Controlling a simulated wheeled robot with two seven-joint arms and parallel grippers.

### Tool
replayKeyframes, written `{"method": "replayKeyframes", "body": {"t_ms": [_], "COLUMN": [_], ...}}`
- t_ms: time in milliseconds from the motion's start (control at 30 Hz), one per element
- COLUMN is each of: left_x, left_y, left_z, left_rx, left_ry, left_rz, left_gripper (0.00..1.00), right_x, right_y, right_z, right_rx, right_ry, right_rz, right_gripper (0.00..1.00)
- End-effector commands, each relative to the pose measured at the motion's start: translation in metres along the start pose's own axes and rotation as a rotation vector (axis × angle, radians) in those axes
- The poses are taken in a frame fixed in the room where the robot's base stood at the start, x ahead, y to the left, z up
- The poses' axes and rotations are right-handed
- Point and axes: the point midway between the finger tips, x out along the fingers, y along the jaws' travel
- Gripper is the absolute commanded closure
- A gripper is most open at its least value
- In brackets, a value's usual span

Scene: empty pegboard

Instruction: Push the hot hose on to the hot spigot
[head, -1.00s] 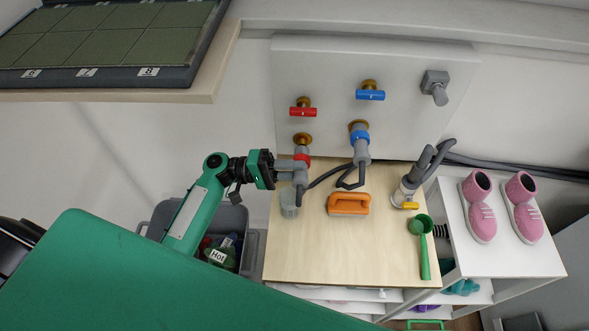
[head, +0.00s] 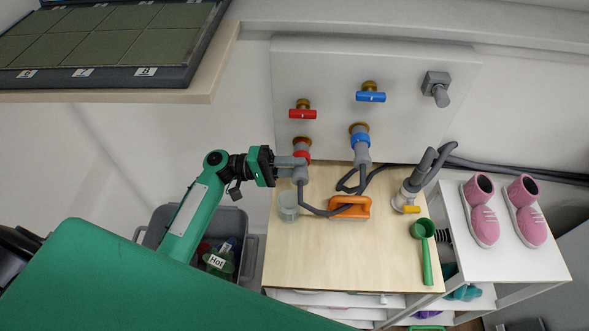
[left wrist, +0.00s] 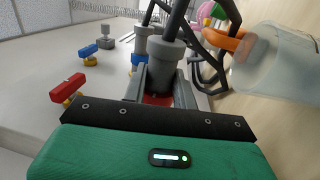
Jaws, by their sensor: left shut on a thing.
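The hot hose's grey end with a red collar (head: 301,159) is up at the brass hot spigot (head: 301,142), below the red valve handle (head: 302,114). My left gripper (head: 296,167) is shut on the hose end from the left. The left wrist view also shows the grey hose end (left wrist: 163,65) between the fingers, with red beneath it. Collar and spigot look in line and touching; how deep the spigot sits inside cannot be told. The hose (head: 312,209) bends down from the gripper and runs right. My right gripper is not in view.
The blue-collared cold hose (head: 361,146) is on its spigot under the blue handle (head: 371,96). The front of the top is clear.

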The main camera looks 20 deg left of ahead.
Motion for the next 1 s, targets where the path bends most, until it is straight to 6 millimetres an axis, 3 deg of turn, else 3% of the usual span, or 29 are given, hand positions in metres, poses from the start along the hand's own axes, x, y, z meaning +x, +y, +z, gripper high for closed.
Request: {"method": "replayKeyframes", "body": {"t_ms": [633,667,767,1000], "left_x": [-0.001,-0.001,-0.001,-0.001], "left_y": [0.0,0.001,0.001,0.0], "left_z": [-0.016,-0.016,-0.016,-0.015], "left_rx": [0.002,0.002,0.001,0.0], "left_ry": [0.003,0.003,0.002,0.001], "left_rz": [0.0,0.0,0.0,0.0], "left_gripper": [0.98,0.66,0.47,0.47], "right_x": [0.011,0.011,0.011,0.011], "right_y": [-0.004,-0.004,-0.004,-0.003], "right_z": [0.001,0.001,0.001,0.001], "right_rx": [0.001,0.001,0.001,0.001], "right_ry": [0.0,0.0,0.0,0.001], "right_rz": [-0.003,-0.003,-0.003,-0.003], "right_gripper": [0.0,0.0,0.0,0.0]}}
